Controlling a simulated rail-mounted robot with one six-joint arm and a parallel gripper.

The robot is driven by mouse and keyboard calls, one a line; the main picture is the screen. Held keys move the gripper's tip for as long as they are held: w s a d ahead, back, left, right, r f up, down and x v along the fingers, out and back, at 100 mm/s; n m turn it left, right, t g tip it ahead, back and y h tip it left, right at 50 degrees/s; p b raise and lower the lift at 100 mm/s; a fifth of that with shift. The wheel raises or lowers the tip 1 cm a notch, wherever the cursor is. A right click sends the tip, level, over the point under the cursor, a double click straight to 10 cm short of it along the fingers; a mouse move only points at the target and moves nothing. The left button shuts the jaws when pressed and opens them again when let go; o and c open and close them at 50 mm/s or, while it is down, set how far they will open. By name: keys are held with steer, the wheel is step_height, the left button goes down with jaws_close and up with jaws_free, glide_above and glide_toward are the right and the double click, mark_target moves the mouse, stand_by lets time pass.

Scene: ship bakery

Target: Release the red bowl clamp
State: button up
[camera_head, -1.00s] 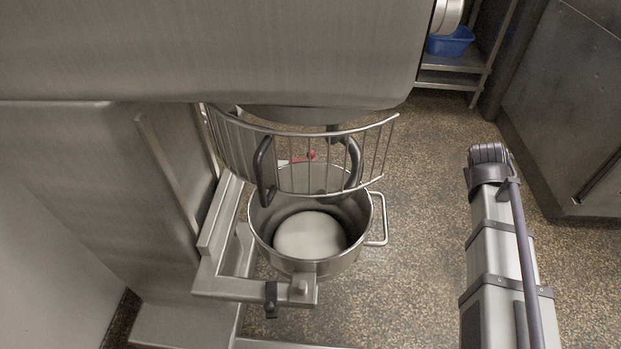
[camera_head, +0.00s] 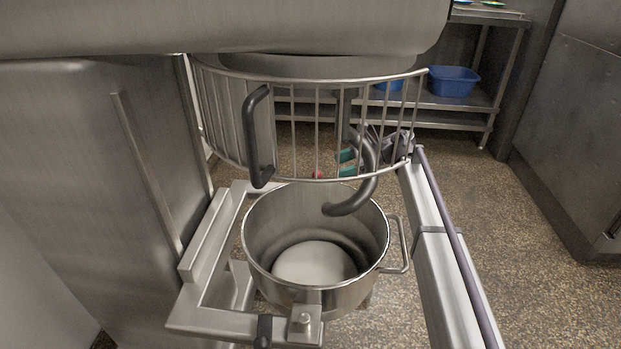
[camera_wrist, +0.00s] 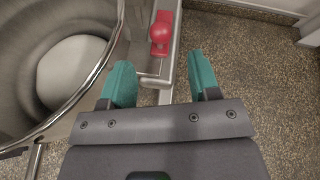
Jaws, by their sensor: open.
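The red bowl clamp (camera_wrist: 161,32) sits on a metal arm of the mixer's bowl cradle, beside the bowl rim, in the wrist view. In the head view only its red knob (camera_head: 318,174) shows, behind the wire guard. My gripper (camera_wrist: 158,80) is open, its two teal fingers apart and empty, with the clamp ahead of the gap between them. In the head view the teal fingers (camera_head: 346,163) show through the guard, just right of the red knob. The steel mixer bowl (camera_head: 262,234) stands in the cradle with a pale mass inside.
The wire guard (camera_head: 293,126) and dark hook (camera_head: 350,207) hang above the bowl. A second, black clamp (camera_head: 264,331) is on the near cradle arm. The bowl handle (camera_head: 403,250) sticks out right. A shelf (camera_head: 440,115) with blue tubs (camera_head: 453,80) stands behind.

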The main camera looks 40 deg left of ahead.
steer(key=b+x, duration=0.3)
steer(key=x, duration=0.7)
steer(key=shift+a+f+b, duration=0.1)
steer(key=shift+a+b, duration=0.05)
steer(key=shift+b, duration=0.15)
steer(key=shift+c, duration=0.4)
